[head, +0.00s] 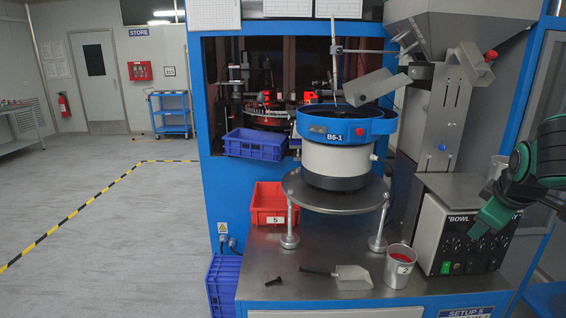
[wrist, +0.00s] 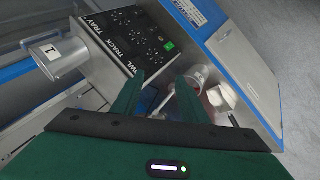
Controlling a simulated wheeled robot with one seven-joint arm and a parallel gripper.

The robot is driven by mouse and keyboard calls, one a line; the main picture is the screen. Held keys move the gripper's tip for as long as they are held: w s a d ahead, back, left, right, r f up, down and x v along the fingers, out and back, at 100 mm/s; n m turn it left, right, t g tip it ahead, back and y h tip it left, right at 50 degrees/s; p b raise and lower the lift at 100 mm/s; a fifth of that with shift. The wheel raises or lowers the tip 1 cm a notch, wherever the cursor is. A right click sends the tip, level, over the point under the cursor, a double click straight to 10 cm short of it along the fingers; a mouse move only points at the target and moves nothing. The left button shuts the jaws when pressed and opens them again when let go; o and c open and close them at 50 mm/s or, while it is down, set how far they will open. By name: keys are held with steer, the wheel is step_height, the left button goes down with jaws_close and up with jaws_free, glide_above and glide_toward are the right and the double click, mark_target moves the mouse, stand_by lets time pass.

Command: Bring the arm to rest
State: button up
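My green arm reaches in from the right edge of the head view. My gripper (head: 480,229) hangs in front of the control box (head: 462,232), above the right part of the steel bench. In the wrist view my gripper (wrist: 158,85) has its two green fingers apart, with nothing seen held between them. The control box also shows in the wrist view (wrist: 125,42), beyond the fingers. I cannot tell the exact gap between gripper and box.
A metal cup marked 2 (head: 398,267), a scoop (head: 352,277) and a black bolt (head: 273,281) are on the bench. The bowl feeder (head: 340,160) stands behind them. A red bin (head: 269,204) sits left. Another cup marked 1 (wrist: 58,58) is by the box. Open floor lies left.

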steer(key=s+a+f+m+g+y, duration=0.1)
steer(key=s+a+f+m+g, duration=0.2)
steer(key=s, duration=1)
steer(key=s+a+f+m+g+y, duration=0.2)
steer(key=s+a+f+m+g, duration=0.1)
steer(key=s+m, duration=0.6)
steer(key=s+f, duration=0.1)
steer(key=s, duration=0.2)
steer(key=shift+s+f+m+g+y, duration=0.3)
steer(key=shift+s+f+m+g, duration=0.1)
steer(key=shift+w+a, duration=0.1)
steer(key=shift+w, duration=0.05)
steer(key=shift+w+f, duration=0.25)
steer(key=shift+w, duration=0.2)
